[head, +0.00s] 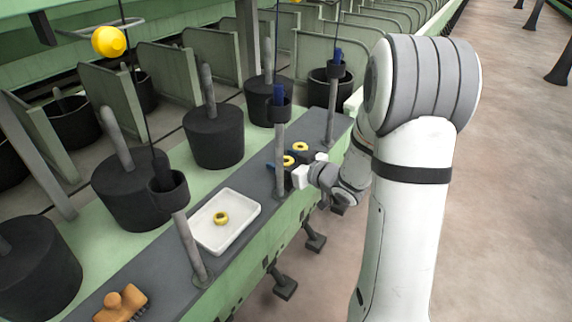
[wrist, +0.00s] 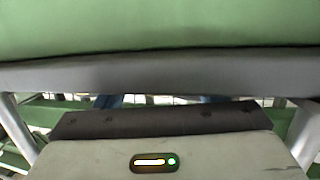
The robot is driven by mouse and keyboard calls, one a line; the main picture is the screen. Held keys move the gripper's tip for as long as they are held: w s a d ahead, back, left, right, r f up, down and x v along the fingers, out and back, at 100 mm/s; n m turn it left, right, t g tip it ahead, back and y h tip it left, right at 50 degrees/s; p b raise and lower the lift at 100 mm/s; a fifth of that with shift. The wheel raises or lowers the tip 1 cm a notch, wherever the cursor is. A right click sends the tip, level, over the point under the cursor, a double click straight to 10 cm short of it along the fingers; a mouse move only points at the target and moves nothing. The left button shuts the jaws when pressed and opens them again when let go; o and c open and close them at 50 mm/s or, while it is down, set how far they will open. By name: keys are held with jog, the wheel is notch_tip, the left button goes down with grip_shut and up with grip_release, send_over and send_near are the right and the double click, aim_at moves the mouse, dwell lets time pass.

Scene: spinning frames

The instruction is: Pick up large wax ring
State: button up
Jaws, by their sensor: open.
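Three yellow wax rings show in the head view. One ring (head: 221,217) lies in a white tray; a second ring (head: 288,161) and a third ring (head: 300,147) lie farther back on the grey ledge (head: 237,175). I cannot tell for sure which is the large one. My gripper (head: 309,168) is open at the ledge's right edge, just right of the two farther rings and apart from them. The wrist view shows no ring, only a green surface, a grey edge and my gripper's housing.
The white tray (head: 241,207) sits on the ledge between upright grey posts (head: 190,248). Dark blue items lie by the farther rings. An orange brush (head: 121,304) is at front left. Black pots (head: 214,137) stand behind the ledge. Open floor (head: 510,200) is to the right.

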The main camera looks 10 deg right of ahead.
jog(key=shift+c, duration=0.3)
jog(key=c, duration=1)
jog(key=shift+o, duration=0.2)
notch_tip(320, 180, up, 10)
jog(key=p, duration=0.4)
